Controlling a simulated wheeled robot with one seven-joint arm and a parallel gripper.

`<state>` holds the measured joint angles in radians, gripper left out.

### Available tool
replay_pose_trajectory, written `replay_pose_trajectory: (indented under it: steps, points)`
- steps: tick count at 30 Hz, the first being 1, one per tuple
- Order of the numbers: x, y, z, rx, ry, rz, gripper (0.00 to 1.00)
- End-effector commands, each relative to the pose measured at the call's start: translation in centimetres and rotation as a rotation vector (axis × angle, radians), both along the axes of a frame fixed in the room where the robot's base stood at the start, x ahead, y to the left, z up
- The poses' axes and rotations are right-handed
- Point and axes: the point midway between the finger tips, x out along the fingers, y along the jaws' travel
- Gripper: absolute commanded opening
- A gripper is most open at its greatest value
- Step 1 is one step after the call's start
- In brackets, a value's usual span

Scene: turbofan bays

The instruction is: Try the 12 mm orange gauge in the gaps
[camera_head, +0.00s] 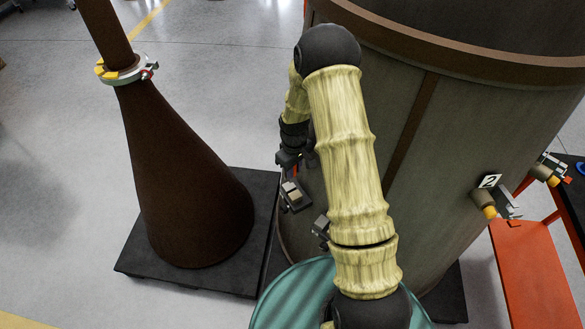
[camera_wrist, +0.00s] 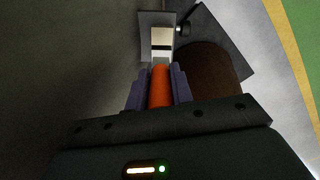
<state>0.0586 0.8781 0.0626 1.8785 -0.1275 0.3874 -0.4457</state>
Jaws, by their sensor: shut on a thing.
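My gripper (camera_wrist: 158,78) is shut on the orange gauge (camera_wrist: 160,92), a rounded bar between the two dark fingers in the wrist view. The gauge points away from my gripper toward a grey bracket (camera_wrist: 146,37) with a pale block in it. The bracket lies just beyond the gauge's tip; I cannot tell whether they touch. In the head view my gripper (camera_head: 289,160) is partly hidden behind my arm, at the left side of the large casing (camera_head: 430,130). A small grey fitting (camera_head: 295,196) sits just below it there, and another (camera_head: 321,227) lies further down.
A brown cone (camera_head: 185,190) with a clamped collar (camera_head: 112,74) stands on a dark base (camera_head: 145,260) at left. A fitting (camera_head: 485,200) beside a plate marked 2 (camera_head: 488,181) juts from the casing at right, above an orange cart (camera_head: 530,260). Grey floor is clear at upper left.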

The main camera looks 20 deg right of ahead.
Motion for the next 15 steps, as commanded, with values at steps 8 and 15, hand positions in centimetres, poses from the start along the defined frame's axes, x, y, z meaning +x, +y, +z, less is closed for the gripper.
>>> replay_pose_trajectory:
  steps: [8,15]
  points:
    - [0.0,0.3,-1.6,0.001,-0.001,0.005,0.00]
    - [0.0,0.3,-3.0,0.001,-0.001,0.004,0.00]
